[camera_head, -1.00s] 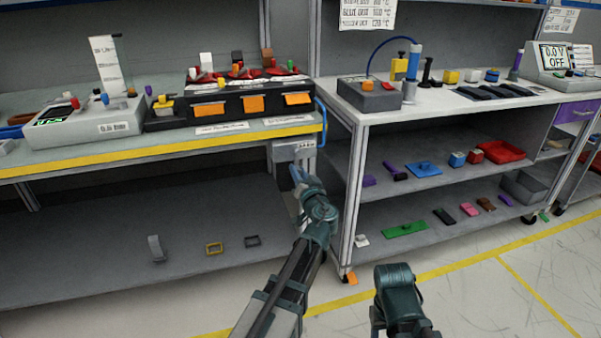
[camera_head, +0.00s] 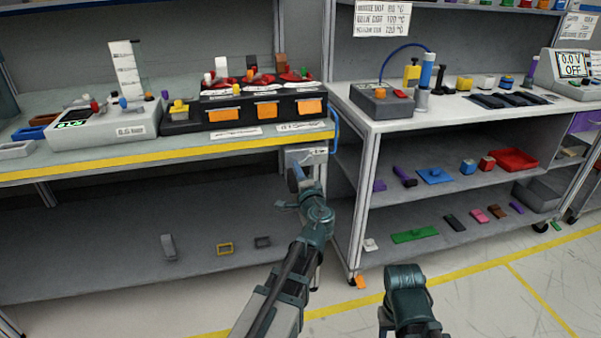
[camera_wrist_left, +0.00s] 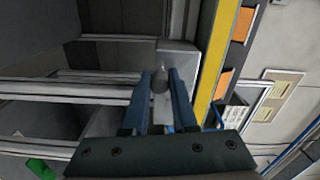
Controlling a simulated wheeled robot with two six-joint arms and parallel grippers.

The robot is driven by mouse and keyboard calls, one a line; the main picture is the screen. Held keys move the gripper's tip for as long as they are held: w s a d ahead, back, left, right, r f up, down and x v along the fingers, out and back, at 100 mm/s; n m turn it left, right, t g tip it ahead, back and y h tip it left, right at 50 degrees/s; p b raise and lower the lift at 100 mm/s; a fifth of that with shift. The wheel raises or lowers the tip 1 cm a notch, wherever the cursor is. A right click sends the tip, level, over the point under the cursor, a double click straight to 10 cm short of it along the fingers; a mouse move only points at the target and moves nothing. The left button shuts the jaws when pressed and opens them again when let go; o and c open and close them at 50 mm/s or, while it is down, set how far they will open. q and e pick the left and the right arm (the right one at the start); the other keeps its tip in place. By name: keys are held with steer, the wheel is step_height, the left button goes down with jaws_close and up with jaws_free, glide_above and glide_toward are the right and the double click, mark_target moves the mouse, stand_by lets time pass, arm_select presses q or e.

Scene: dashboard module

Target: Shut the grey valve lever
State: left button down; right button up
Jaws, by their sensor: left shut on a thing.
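My left gripper (camera_head: 297,180) is at the right end of the left workbench, just below a light grey box (camera_head: 306,156) fixed under the bench's edge. In the left wrist view, the blue fingers of the left gripper (camera_wrist_left: 161,82) are closed around the grey valve lever (camera_wrist_left: 160,76), whose rounded grey end shows between the fingertips. The grey box behind it also shows in that view (camera_wrist_left: 178,58). In the head view the lever is mostly hidden by the gripper. My right arm shows at the bottom, but its gripper is not visible.
The left workbench (camera_head: 200,148) has a yellow front edge and carries a black unit with orange labels (camera_head: 240,112). A blue handle (camera_head: 335,130) is near its right end. A white-topped shelf trolley (camera_head: 450,115) stands close to the right of my left gripper.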

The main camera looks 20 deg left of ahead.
arm_select(q)
steer(key=shift+s+a+r+m+p, duration=0.1)
steer(key=shift+r+m+p, duration=0.4)
steer(key=shift+m, duration=0.8)
steer(key=shift+a+r+m+p, duration=0.1)
steer(key=shift+r+m+p, duration=0.4)
steer(key=shift+m, duration=0.8)
arm_select(e)
steer(key=shift+r, duration=1.1)
arm_select(q)
steer(key=shift+r, duration=0.15)
steer(key=c, duration=0.7)
jaws_free()
